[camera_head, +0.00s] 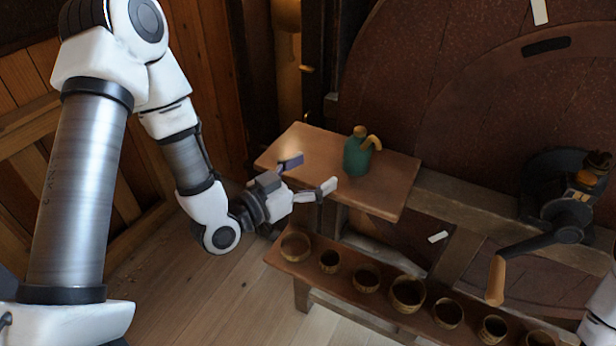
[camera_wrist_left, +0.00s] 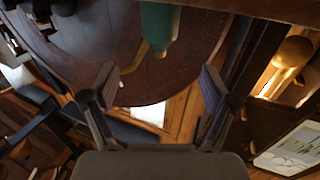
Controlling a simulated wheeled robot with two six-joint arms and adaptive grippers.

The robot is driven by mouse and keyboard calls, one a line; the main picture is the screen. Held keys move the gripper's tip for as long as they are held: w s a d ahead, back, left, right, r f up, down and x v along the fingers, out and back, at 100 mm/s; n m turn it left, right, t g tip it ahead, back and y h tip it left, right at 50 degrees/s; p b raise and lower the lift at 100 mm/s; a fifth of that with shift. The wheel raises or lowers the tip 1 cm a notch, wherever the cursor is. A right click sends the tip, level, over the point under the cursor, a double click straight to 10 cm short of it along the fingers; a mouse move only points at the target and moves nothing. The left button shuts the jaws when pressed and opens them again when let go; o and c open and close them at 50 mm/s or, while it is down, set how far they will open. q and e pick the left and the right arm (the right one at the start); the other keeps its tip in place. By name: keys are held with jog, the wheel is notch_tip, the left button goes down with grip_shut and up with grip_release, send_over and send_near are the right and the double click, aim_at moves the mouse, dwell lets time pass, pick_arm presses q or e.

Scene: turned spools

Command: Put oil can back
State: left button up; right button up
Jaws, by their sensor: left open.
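The oil can (camera_head: 357,157), a green body with a brass-coloured cap and curved spout, stands upright on a small wooden shelf table (camera_head: 300,143). My left gripper (camera_head: 312,174) is open and empty at the near left of the can, apart from it, by the table's front edge. In the left wrist view the green can (camera_wrist_left: 160,22) shows at the top, beyond and between the open fingers (camera_wrist_left: 158,88); its upper part in that picture is cut off. My right gripper is not seen; only a bit of white arm shows at the lower right edge.
Below the table, a wooden bench (camera_head: 330,281) holds a row of several turned bowls and cups (camera_head: 408,294). A dark crank with a wooden handle (camera_head: 495,280) stands at right. Large round brown panels (camera_head: 440,80) rise behind the table.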

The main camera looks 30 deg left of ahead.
pick_arm(q)
jog(key=s+f+n+g+y, duration=0.15)
jog(key=s+f+g, duration=0.25)
jog(key=f, duration=0.6)
jog(key=s+f+g+y, duration=0.2)
jog(key=s+f+g, duration=0.2)
jog(key=f, duration=0.5)
jog(key=s+a+f+n+g+y, duration=0.1)
jog(key=s+f+g, duration=0.3)
jog(key=s, duration=0.5)
jog(key=s+a+f+n+g+y, duration=0.1)
jog(key=s+f+g, duration=0.3)
jog(key=s+f, duration=0.4)
jog(key=shift+s+a+f+n+g+y, duration=0.3)
jog(key=shift+s+f+n+y, duration=0.1)
jog(key=shift+f+n+y, duration=0.4)
